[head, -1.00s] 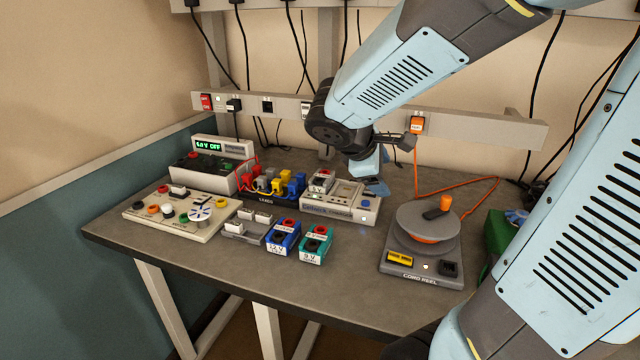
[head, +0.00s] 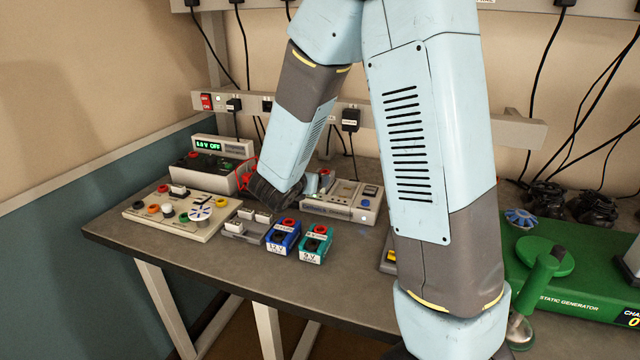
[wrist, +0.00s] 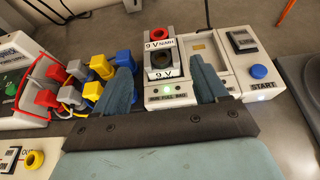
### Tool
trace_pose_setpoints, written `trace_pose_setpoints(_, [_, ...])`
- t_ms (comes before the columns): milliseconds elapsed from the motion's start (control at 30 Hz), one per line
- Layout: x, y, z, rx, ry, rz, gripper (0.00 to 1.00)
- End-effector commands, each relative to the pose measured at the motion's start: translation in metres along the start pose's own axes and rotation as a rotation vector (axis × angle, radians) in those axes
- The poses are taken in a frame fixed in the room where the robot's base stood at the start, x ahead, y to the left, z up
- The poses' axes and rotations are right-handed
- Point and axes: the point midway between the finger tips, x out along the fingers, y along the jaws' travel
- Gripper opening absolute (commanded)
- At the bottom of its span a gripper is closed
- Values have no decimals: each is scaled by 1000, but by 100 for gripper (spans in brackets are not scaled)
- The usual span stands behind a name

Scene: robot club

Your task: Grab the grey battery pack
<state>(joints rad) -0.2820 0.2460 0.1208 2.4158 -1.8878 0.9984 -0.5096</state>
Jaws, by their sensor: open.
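The grey battery pack (wrist: 174,72) sits upright in the left bay of a white charger (wrist: 225,50) in the wrist view. It has a red and a black terminal on top and a "9 V" label. My gripper (wrist: 163,64) is open, with one blue finger on each side of the pack in the picture. I cannot tell whether the fingers touch it or how far down they reach. In the head view my wrist hides my fingers; the charger (head: 350,204) shows just right of it, and the pack is mostly hidden.
A blue pack (head: 283,236) and a teal pack (head: 316,244) stand in front of the charger. A grey tray (head: 242,228) and switch panel (head: 170,213) are further left. A green generator (head: 570,280) stands right.

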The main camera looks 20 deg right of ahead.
Motion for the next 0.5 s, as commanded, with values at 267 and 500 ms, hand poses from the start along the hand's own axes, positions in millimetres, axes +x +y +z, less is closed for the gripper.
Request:
trace_pose_setpoints(267, [49,-1,-1,2,2,-5,72])
trace_pose_setpoints(500, [69,-2,0,3,1,-5,72])
